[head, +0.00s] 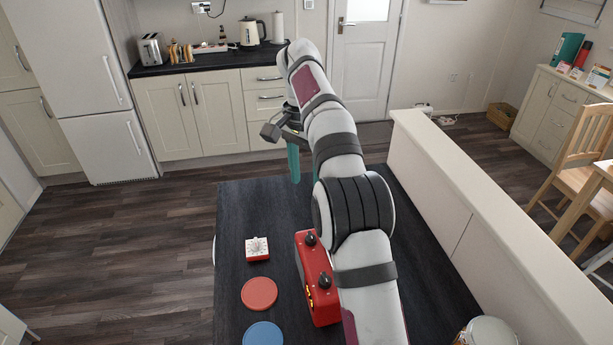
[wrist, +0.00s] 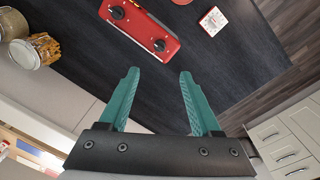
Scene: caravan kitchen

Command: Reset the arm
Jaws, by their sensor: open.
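My gripper (head: 293,162) shows in the head view above the far part of the dark worktop (head: 240,211), its teal fingers pointing down. My arm crosses the head view from the bottom to the upper middle and hides part of the worktop.
A red box with black knobs (head: 315,277) stands beside my arm. A white-topped timer (head: 257,249), a red disc (head: 259,293) and a blue disc (head: 263,335) lie left of it. Jars (wrist: 42,50) show in the wrist view. A cream low wall (head: 480,215) borders the worktop's right side.

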